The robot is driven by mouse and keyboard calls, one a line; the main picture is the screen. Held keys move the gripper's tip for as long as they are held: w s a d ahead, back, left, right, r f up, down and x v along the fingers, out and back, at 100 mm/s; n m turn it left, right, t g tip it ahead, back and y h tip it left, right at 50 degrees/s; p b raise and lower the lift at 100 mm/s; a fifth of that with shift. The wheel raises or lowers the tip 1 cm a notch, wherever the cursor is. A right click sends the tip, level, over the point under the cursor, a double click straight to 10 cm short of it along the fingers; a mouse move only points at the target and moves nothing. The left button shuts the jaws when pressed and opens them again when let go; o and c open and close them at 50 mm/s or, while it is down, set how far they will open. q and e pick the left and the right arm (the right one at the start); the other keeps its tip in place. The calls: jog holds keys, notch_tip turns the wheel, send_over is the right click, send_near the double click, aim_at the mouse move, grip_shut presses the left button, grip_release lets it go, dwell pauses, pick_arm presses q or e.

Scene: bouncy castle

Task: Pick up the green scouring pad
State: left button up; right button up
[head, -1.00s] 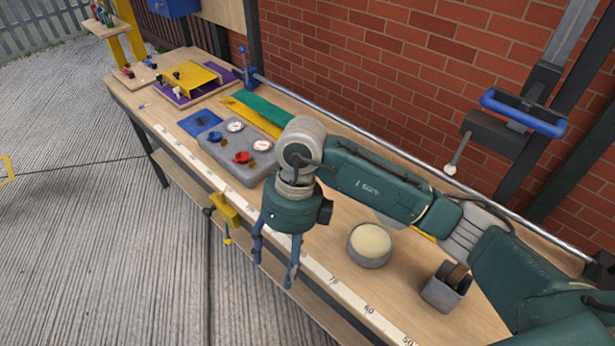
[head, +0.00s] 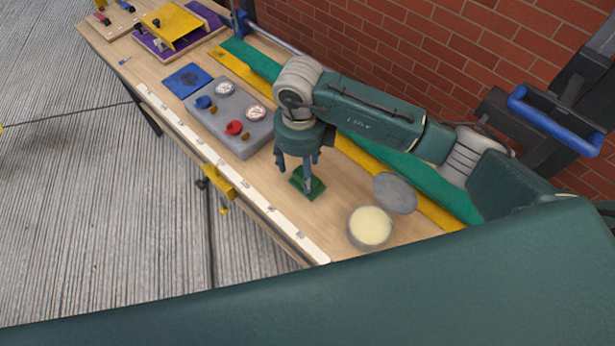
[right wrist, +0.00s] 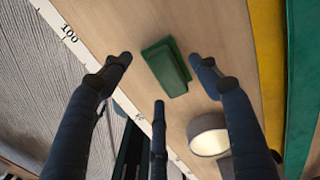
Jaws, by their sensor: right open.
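The green scouring pad (head: 316,187) lies flat on the wooden bench, between the grey gauge panel and a round tin. It also shows in the right wrist view (right wrist: 165,69), in the gap ahead of the fingertips. My right gripper (head: 304,174) points down just over the pad with its fingers spread and nothing between them. In the head view a finger covers part of the pad. In the right wrist view the fingers (right wrist: 160,72) sit to both sides of the pad and below it; contact cannot be told. My left gripper is not in view.
A round tin with cream filling (head: 370,227) and a grey disc (head: 395,193) stand right of the pad. The grey panel (head: 230,118) with gauges and knobs is to the left. A yellow clamp (head: 218,181) grips the front edge. Yellow and green strips run behind.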

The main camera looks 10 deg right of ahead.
aim_at(297, 181)
jog(key=f, duration=0.2)
jog(key=f+p, duration=0.1)
jog(key=shift+s+d+f, duration=0.1)
jog(key=shift+s+f, duration=0.05)
jog(key=shift+s, duration=0.15)
jog(key=shift+w+f, duration=0.15)
jog(key=shift+f, duration=0.15)
jog(key=c, duration=1.3)
